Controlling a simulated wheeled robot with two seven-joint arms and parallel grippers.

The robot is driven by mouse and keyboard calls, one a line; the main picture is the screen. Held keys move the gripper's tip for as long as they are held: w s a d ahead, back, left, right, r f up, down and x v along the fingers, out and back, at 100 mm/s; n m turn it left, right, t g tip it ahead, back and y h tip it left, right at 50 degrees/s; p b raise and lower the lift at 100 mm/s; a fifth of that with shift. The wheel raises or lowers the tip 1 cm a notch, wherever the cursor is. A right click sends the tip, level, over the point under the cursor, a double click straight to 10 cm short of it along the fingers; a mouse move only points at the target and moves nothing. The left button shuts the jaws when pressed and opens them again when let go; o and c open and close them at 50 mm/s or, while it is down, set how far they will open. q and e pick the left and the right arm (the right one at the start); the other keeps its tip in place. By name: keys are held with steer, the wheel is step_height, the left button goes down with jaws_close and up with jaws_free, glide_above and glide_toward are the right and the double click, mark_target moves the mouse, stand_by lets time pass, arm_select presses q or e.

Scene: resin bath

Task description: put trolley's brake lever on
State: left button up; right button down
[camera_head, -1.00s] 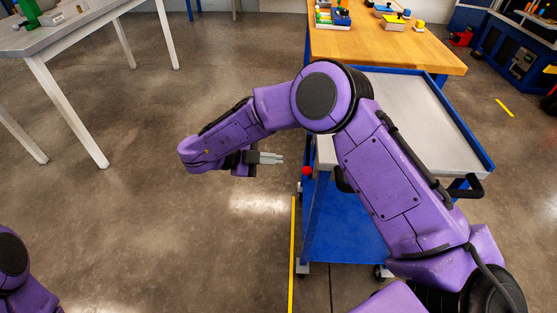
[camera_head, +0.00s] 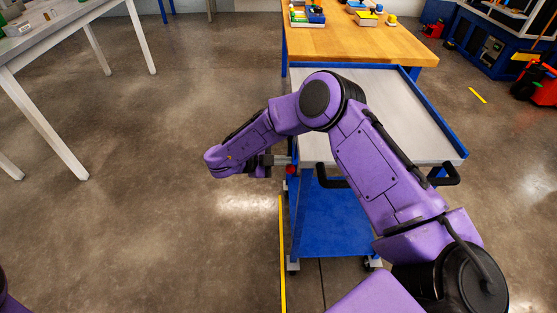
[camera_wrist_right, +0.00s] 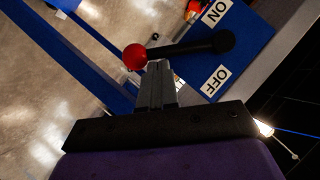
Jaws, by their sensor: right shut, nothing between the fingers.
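The blue trolley (camera_head: 333,215) with a grey top (camera_head: 400,100) stands right of centre in the head view. Its brake lever (camera_wrist_right: 190,48) is a black bar with a red ball knob (camera_wrist_right: 135,57) in the right wrist view. The bar lies between an ON label (camera_wrist_right: 215,12) and an OFF label (camera_wrist_right: 215,82). The red knob also shows small in the head view (camera_head: 291,169). My right gripper (camera_head: 288,160) is shut and empty, its fingertips (camera_wrist_right: 158,66) right beside the knob and bar; contact is unclear. My left gripper is out of view.
A wooden workbench (camera_head: 350,42) with several small items stands behind the trolley. A white-legged table (camera_head: 60,48) is at the upper left. Black handles (camera_head: 330,182) stick out at the trolley's near end. The floor left of the trolley is clear.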

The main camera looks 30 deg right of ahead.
steer(key=shift+f, duration=0.1)
steer(key=shift+w+f+b, duration=0.1)
steer(key=shift+f+b, duration=0.05)
steer(key=shift+b, duration=0.15)
steer(key=shift+f+m, duration=0.15)
steer(key=shift+m, duration=0.15)
steer(key=shift+w+d+f+m+t+h+b, duration=0.4)
steer(key=shift+f+m+h+b, duration=0.35)
steer(key=shift+b, duration=0.45)
steer(key=shift+w+d+f+m+t+h+b, duration=0.15)
steer(key=shift+w+f+m+t+h+b, duration=0.45)
steer(key=shift+m+b, duration=0.45)
steer(key=shift+s, duration=0.1)
steer(key=shift+r, duration=0.1)
